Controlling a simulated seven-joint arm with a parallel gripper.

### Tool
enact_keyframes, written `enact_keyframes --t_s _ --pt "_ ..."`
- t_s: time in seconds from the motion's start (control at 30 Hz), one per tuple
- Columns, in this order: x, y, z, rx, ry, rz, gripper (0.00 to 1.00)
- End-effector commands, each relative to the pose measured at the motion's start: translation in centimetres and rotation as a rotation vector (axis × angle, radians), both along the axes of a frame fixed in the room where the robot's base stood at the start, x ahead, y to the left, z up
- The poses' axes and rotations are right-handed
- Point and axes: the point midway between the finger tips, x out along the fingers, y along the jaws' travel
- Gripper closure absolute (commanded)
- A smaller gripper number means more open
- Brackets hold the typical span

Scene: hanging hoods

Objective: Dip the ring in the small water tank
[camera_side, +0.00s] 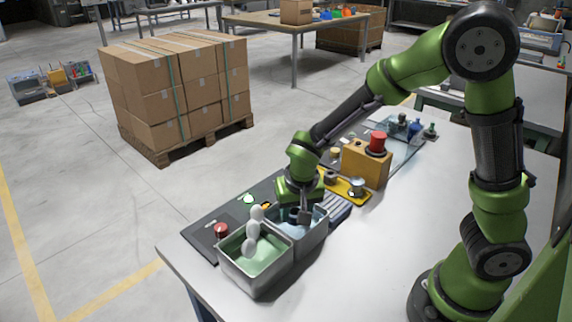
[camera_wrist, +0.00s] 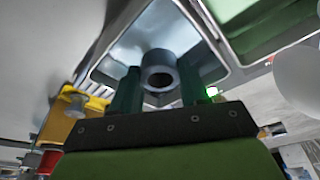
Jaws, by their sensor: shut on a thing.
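My gripper (camera_side: 300,205) points down over the right-hand of two grey tanks. In the wrist view its two dark green fingers (camera_wrist: 158,90) are shut on a grey ring (camera_wrist: 160,57), a short thick-walled cylinder with its dark hole facing the camera. The small water tank (camera_side: 313,241) has pale blue contents and also fills the middle of the wrist view (camera_wrist: 168,28). The ring appears at or inside the tank's opening; I cannot tell whether it touches the water. In the side view the gripper partly hides the ring.
A tank with green liquid (camera_side: 262,281) adjoins on the left, with stacked white rounded shapes (camera_side: 251,232) above it. A red button (camera_side: 221,230) and lit green lamp (camera_side: 248,199) are near. A yellow tray (camera_side: 358,195) and a box with a red top (camera_side: 366,165) stand right.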

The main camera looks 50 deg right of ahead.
Motion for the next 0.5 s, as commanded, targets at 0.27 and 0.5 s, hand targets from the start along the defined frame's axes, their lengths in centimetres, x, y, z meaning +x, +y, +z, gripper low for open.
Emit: enact_keyframes --t_s 0.27,0.5 --pt "0.1 0.0 2.0 0.001 -0.003 0.001 0.87" --pt "0.1 0.1 3.7 0.001 -0.003 0.002 0.87"
